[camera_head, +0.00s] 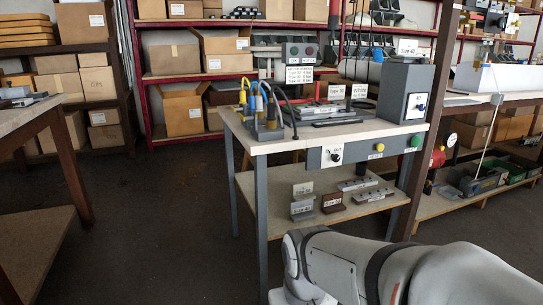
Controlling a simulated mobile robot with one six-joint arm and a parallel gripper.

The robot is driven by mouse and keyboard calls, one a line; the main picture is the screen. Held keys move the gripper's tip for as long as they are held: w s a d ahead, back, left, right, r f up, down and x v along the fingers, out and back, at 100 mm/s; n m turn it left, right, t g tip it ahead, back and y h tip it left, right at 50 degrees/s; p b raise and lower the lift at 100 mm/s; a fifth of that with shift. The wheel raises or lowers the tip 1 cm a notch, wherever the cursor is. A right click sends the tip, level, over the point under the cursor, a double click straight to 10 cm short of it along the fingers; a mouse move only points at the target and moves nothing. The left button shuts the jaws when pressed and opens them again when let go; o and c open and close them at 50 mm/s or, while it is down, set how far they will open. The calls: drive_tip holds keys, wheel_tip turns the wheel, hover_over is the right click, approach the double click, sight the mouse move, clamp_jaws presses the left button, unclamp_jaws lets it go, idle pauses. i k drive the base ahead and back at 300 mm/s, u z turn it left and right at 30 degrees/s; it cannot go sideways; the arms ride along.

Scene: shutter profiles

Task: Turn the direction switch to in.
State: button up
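A white plate with a round black rotary knob (336,156) sits on the grey front panel (314,159) of the workbench, left of a yellow button (379,147) and a green button (416,141). Small lettering is above the knob, too small to read for sure. A second white plate with a small dark switch (416,106) is on the side of a grey box (395,85) on the bench top. I cannot tell for certain which is the direction switch, nor its setting. My gripper is not in view; only pale links of my arm show at the lower right.
The workbench top (262,145) carries a holder with blue and yellow handled tools (262,105) and labelled profiles. Its lower shelf (260,188) holds small labelled blocks. A wooden table (35,115) stands at left. The dark floor (170,220) between them is clear.

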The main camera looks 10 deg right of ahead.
sight(336, 158)
drive_tip(key=i, duration=0.85)
